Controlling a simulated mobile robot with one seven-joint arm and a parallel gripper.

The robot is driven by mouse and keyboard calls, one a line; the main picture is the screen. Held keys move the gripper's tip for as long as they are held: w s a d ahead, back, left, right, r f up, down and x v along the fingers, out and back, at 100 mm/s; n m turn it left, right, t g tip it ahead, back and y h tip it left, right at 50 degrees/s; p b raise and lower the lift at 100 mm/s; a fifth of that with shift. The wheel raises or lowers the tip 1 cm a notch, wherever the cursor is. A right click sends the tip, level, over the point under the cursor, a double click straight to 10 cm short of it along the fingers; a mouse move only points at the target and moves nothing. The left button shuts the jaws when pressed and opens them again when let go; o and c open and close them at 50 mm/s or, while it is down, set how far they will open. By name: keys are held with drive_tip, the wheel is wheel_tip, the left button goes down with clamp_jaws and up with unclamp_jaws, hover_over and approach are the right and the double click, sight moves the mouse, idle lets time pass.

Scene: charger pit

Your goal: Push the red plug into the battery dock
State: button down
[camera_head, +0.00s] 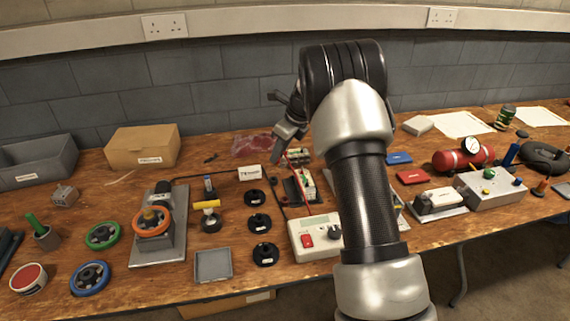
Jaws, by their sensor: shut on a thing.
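My gripper (280,157) is above the middle of the bench, pointing down, to the left of my arm's elbow. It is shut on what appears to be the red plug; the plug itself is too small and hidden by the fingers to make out. A thin red lead (289,163) shows right beside the fingertips. The likely battery dock (290,191), a dark holder with a green and white part, stands just below and right of the gripper. My arm hides part of the area to its right. I cannot tell whether plug and dock touch.
A white charger box (303,226) with a red switch stands in front of the dock. Several black round knobs (257,223) lie to its left. A small white sign (249,173) stands left of the dock. A grey tray (213,279) lies at the front edge.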

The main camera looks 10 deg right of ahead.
hover_over(282, 198)
drive_tip(key=s+d, duration=0.1)
wheel_tip(282, 198, down, 2)
wheel_tip(282, 198, down, 5)
drive_tip(key=b, duration=0.4)
drive_tip(key=shift+d+r+b, duration=0.15)
drive_tip(key=shift+r+b, duration=0.05)
drive_tip(key=shift+b, duration=0.2)
drive_tip(key=shift+s+f+b, duration=0.1)
drive_tip(key=shift+f+b, duration=0.45)
drive_tip(key=shift+f, duration=0.65)
drive_tip(key=c, duration=1.6)
unclamp_jaws()
drive_tip(key=p+v, duration=0.4)
drive_tip(key=v, duration=1.3)
drive_tip(key=shift+d+r+p, duration=0.1)
drive_tip(key=shift+r+p, duration=0.1)
drive_tip(key=shift+p, duration=0.1)
